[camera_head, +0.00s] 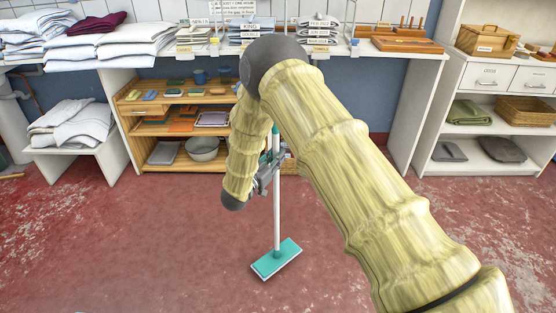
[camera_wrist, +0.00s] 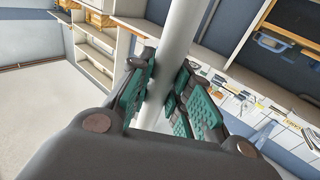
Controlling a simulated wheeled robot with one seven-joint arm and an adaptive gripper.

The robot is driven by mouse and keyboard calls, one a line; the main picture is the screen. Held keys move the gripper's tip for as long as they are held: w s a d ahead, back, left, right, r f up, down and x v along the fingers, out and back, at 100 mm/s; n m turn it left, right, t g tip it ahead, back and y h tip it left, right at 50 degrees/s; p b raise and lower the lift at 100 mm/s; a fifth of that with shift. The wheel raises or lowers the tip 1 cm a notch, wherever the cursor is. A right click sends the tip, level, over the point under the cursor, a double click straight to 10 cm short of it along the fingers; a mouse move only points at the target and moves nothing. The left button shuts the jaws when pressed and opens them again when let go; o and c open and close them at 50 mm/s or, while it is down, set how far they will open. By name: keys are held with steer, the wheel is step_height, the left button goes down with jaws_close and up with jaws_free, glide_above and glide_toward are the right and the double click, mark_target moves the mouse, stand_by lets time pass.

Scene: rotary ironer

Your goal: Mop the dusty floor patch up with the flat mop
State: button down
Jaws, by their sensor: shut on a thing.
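The flat mop has a white pole with teal parts and a flat teal head (camera_head: 276,259). It stands nearly upright, its head low at the red floor in the head view; exact contact is hard to tell. My gripper (camera_head: 266,172) is shut around the upper part of the pole. In the wrist view the white mop pole (camera_wrist: 178,50) runs between the teal-padded fingers of my gripper (camera_wrist: 168,98). The dusty patch is not clear; the red floor (camera_head: 130,240) shows pale, worn blotches in several places, and my arm hides part of it on the right.
A wooden shelf unit (camera_head: 150,111) with bowls and cloths stands behind the mop, under a white counter (camera_head: 345,60) with folded linen. A small white bench (camera_head: 107,155) is at the left, and white shelving (camera_head: 440,130) at the right. Open floor lies left of the mop.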

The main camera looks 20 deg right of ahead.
mark_target(274, 149)
steer(key=shift+d+r+p, duration=0.1)
steer(key=shift+r+p, duration=0.95)
steer(key=shift+r, duration=0.95)
